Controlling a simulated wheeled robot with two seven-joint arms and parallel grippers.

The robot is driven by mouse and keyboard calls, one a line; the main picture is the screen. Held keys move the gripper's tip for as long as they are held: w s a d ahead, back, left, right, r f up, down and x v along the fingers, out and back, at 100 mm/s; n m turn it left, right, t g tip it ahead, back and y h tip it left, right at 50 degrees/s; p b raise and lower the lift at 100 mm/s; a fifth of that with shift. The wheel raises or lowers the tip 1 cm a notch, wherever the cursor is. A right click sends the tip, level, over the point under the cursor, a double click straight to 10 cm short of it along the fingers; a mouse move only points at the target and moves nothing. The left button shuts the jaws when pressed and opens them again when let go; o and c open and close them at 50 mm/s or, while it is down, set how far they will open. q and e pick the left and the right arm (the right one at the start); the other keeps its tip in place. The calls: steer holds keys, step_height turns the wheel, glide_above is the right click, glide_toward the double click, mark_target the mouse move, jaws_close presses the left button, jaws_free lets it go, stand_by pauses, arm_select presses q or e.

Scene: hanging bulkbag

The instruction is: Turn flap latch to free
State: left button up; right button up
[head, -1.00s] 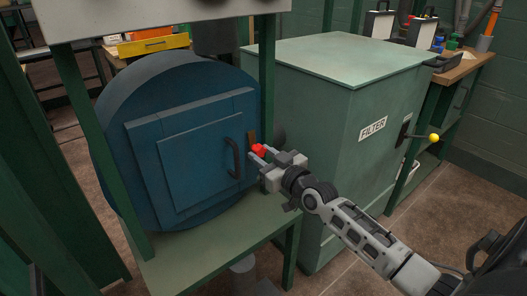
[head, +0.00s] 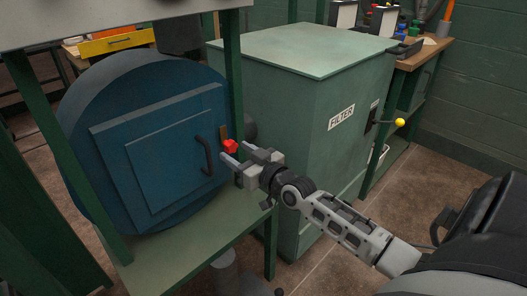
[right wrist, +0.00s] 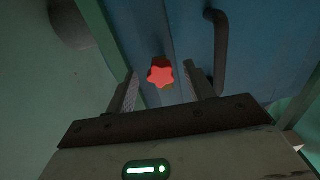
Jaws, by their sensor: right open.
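The flap latch has a red star-shaped knob (head: 230,146) at the right edge of the blue flap (head: 170,165), beside the black flap handle (head: 204,156). My right gripper (head: 238,155) is open and empty just in front of and below the knob. In the right wrist view the knob (right wrist: 161,74) shows between and beyond the two open fingertips (right wrist: 160,75), apart from both. The black handle (right wrist: 220,45) stands right of the fingers there. My left gripper is not in view.
The blue round vessel sits on a green stand (head: 200,245). The green filter cabinet (head: 300,90) stands to the right, with a yellow-knobbed lever (head: 399,123).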

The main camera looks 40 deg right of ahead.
arm_select(q)
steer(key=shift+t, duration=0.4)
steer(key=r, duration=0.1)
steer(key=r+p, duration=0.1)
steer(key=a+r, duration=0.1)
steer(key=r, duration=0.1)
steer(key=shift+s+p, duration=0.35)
steer(key=shift+p, duration=0.05)
arm_select(e)
steer(key=s+d, duration=0.1)
steer(key=s, duration=1.3)
steer(key=shift+s, duration=0.15)
arm_select(q)
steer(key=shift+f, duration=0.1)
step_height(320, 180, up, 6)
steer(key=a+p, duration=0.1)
steer(key=p, duration=1)
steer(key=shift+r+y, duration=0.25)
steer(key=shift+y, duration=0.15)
arm_select(e)
steer(key=s+a+g+y, duration=0.1)
steer(key=s+a+g, duration=0.2)
steer(key=a, duration=0.8)
steer(key=s+a+n+g+y, duration=0.1)
steer(key=s+a+g, duration=0.3)
steer(key=a, duration=0.7)
steer(key=shift+s+f, duration=0.2)
steer(key=shift+s, duration=0.9)
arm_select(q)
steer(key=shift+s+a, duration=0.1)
